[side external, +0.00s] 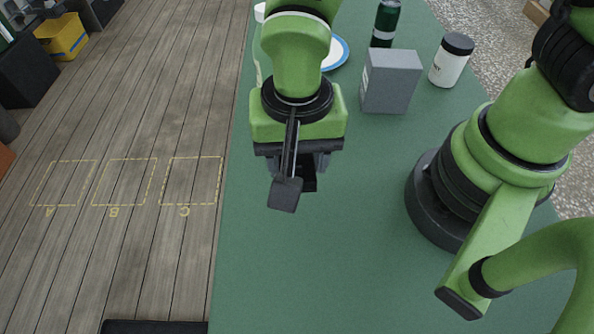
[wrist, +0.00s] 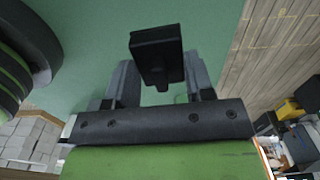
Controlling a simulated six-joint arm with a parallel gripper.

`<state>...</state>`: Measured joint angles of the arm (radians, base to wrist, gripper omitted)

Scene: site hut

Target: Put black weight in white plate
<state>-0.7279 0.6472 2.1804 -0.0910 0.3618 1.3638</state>
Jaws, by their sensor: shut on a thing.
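The black weight (wrist: 157,55) is between the two fingers of my gripper (wrist: 161,88) in the wrist view, and my gripper is shut on it. In the side external view a dark part of the weight (side external: 309,182) shows below my gripper (side external: 300,170); the rest is hidden behind hardware on my wrist. My gripper is over the green table. The white plate (side external: 341,53) has a blue rim and lies behind my arm at the far part of the table. My arm hides most of it. The plate is not visible in the wrist view.
A grey box (side external: 391,82) stands right of my gripper, towards the back. A white jar with a black lid (side external: 451,62) and a dark green can (side external: 385,22) stand near it. The green tabletop (side external: 300,275) is clear in front. Its left edge borders the plank floor (side external: 140,240).

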